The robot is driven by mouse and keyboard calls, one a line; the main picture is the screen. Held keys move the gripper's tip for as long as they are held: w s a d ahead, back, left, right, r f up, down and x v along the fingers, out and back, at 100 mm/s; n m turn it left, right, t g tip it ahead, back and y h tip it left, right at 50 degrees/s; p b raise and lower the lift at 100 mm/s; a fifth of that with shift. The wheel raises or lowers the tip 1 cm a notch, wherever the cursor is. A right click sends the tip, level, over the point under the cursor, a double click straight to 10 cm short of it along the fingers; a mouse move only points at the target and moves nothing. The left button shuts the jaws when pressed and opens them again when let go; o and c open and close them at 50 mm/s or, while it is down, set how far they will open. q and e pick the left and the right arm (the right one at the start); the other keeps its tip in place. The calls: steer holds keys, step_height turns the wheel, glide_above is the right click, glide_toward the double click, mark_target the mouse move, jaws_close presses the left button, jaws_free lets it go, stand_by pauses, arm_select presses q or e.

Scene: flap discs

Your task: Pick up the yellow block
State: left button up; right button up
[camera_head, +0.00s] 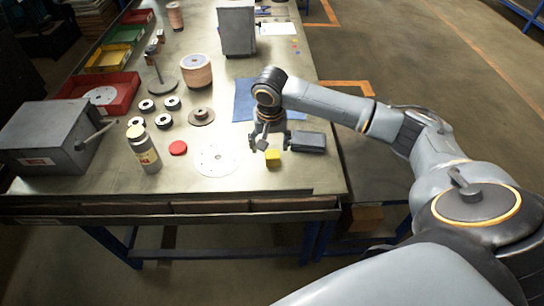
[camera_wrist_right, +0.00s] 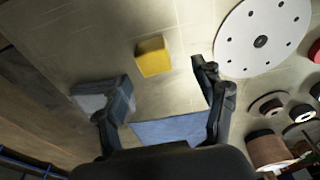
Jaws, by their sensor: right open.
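The yellow block (camera_head: 273,158) lies on the workbench near its front edge, in the head view. It also shows in the right wrist view (camera_wrist_right: 153,57), upper middle, beyond the fingertips. My right gripper (camera_head: 268,141) hangs over the bench just behind and above the block, its fingers apart and empty. In the right wrist view the two fingers of the right gripper (camera_wrist_right: 160,90) stand wide apart, with the block ahead of the gap between them and not touched. My left gripper does not show.
Bare bench separates block and front edge.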

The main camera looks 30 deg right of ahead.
mark_target(273, 154)
steer(key=shift+s+d+f, duration=0.1)
steer(key=shift+f, duration=0.25)
steer(key=shift+s+d+f+p, duration=0.1)
steer(key=shift+d+f+p, duration=0.15)
steer(key=shift+f, duration=0.35)
steer(key=shift+s+d+f+p, duration=0.1)
steer(key=shift+f+p, duration=0.2)
steer(key=shift+f, duration=0.3)
steer(key=shift+w+f, duration=0.15)
steer(key=shift+f, duration=0.35)
steer(key=shift+w+f, duration=0.15)
steer(key=shift+f, duration=0.35)
steer(key=c, duration=1)
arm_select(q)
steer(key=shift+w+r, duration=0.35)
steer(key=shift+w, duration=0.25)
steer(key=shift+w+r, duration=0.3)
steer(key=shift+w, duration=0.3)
arm_select(e)
steer(key=shift+r, duration=0.1)
steer(key=shift+c, duration=0.2)
